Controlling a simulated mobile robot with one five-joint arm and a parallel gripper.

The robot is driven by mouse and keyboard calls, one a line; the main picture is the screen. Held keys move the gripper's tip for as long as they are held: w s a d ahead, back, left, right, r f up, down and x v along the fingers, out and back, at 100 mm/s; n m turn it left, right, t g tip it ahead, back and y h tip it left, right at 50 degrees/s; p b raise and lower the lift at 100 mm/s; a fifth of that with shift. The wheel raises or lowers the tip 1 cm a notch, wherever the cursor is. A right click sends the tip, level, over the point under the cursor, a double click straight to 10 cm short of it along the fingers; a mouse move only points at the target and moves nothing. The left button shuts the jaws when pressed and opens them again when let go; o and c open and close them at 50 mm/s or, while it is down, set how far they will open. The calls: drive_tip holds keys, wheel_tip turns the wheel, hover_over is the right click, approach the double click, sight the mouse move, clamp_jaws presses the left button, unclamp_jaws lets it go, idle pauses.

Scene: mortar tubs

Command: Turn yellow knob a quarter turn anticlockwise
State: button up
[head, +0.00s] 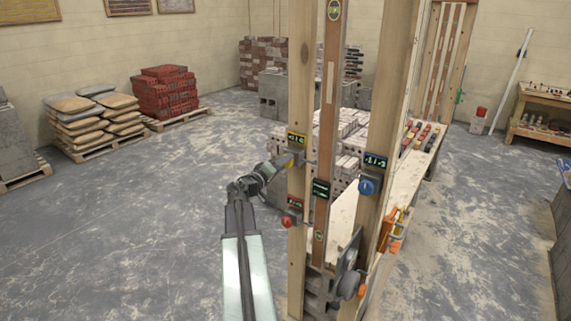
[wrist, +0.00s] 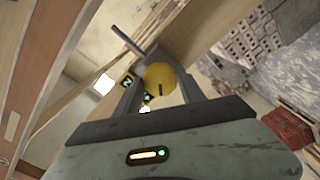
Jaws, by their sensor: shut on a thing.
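The yellow knob (wrist: 172,76) is a round yellow disc with a short dark mark near its lower edge in the wrist view. My gripper (wrist: 160,72) has one grey finger on each side of it and is shut on it. In the head view my gripper (head: 284,161) reaches the left wooden post (head: 301,70), just below a yellow-framed display (head: 296,139). The knob is mostly hidden there by the gripper.
A red knob (head: 287,221) sits lower on the same post, and a blue knob (head: 366,187) is on the right post (head: 384,90). A darker upright (head: 330,100) stands between the posts. Stacked sacks (head: 95,125) and red bricks (head: 165,92) are at left. The floor at left is clear.

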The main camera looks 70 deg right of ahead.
drive_tip(key=shift+a+f+n, duration=0.1)
drive_tip(key=shift+a+n, duration=0.05)
drive_tip(key=shift+n, duration=3.75)
drive_tip(key=shift+n, duration=0.3)
drive_tip(key=o, duration=1.4)
drive_tip(key=shift+a, duration=0.1)
